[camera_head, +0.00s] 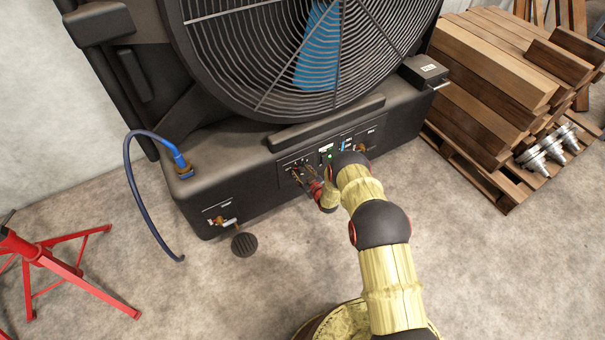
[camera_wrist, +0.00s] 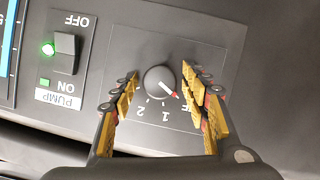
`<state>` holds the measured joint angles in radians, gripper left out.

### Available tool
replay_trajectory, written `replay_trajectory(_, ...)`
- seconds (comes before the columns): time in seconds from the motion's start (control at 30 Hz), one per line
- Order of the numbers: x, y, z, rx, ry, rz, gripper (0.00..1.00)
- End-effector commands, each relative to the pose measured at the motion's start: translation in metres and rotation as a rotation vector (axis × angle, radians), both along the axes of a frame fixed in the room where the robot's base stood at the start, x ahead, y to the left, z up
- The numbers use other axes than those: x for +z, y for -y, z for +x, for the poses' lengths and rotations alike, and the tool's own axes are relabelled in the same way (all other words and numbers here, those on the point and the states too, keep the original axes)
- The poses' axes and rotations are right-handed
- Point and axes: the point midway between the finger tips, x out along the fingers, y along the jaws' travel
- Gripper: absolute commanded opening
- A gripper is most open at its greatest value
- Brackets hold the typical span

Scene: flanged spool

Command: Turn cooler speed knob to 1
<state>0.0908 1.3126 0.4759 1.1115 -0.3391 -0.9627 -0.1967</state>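The cooler speed knob (camera_wrist: 160,82) is a round dark knob on a dark panel in the wrist view. Its white and red pointer is turned to the lower right, toward a label partly hidden by the right finger, with only an F showing. The marks 1 (camera_wrist: 166,116) and 2 (camera_wrist: 150,114) are below the knob. My gripper (camera_wrist: 163,80) is open, with one yellow-padded finger on each side of the knob and visible gaps. In the head view my gripper (camera_head: 304,172) is at the front panel of the black cooler (camera_head: 250,185) and hides the knob.
A pump switch (camera_wrist: 66,52) with a lit green light is left of the knob. In the head view a blue hose (camera_head: 131,190) and a red stand (camera_head: 60,262) are at left. Stacked wood (camera_head: 500,70) is at right. Concrete floor in front is mostly clear.

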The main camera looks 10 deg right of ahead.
Motion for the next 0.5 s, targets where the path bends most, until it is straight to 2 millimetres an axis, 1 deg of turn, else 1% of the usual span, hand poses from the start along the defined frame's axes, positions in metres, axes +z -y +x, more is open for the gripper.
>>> replay_trajectory(0.07,-0.0001,0.0001,-0.0001,0.0,0.0,0.0,0.39)
replay_trajectory(0.5,-0.0002,0.0001,-0.0004,0.0,0.0,0.0,0.14)
